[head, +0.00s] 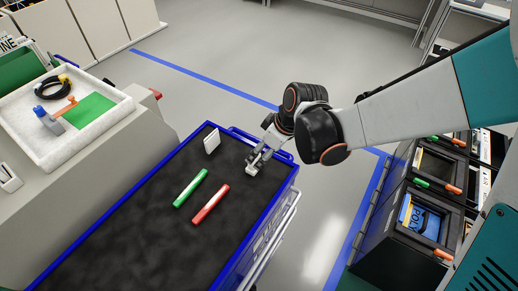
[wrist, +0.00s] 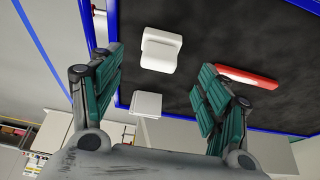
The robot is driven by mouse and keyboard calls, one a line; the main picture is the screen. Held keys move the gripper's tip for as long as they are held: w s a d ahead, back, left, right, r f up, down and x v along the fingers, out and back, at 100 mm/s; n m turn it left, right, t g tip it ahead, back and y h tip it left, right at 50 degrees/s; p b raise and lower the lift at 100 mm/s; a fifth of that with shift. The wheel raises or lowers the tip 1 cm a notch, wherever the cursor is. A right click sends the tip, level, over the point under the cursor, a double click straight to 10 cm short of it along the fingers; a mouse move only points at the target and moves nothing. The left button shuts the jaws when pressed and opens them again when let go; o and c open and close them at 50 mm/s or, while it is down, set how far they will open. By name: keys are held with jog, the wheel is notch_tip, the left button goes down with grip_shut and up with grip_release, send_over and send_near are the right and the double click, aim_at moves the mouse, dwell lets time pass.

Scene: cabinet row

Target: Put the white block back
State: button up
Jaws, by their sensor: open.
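The white block (head: 211,141) stands upright on the black top of the blue-rimmed cart (head: 120,225), near its far edge. In the wrist view the white block (wrist: 160,52) shows in the upper middle, ahead of the gap between my fingers and not touched by them. My gripper (head: 254,163) is over the cart's right end, to the right of the block and apart from it. In the wrist view my gripper (wrist: 160,72) has its green-padded fingers spread wide with nothing between them.
A green bar (head: 190,188) and a red bar (head: 211,203) lie on the cart. A white tray (head: 115,113) with a cable and tools sits on the left counter. Dark open bins (head: 430,220) stand at right. A small white square (wrist: 147,103) in the wrist view is unclear.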

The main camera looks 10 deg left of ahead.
jog(key=p+v, duration=0.1)
jog(key=v, duration=0.2)
jog(key=shift+d+r+p, duration=0.1)
jog(key=shift+r+p, duration=0.1)
jog(key=shift+p, duration=0.1)
dwell(0.3)
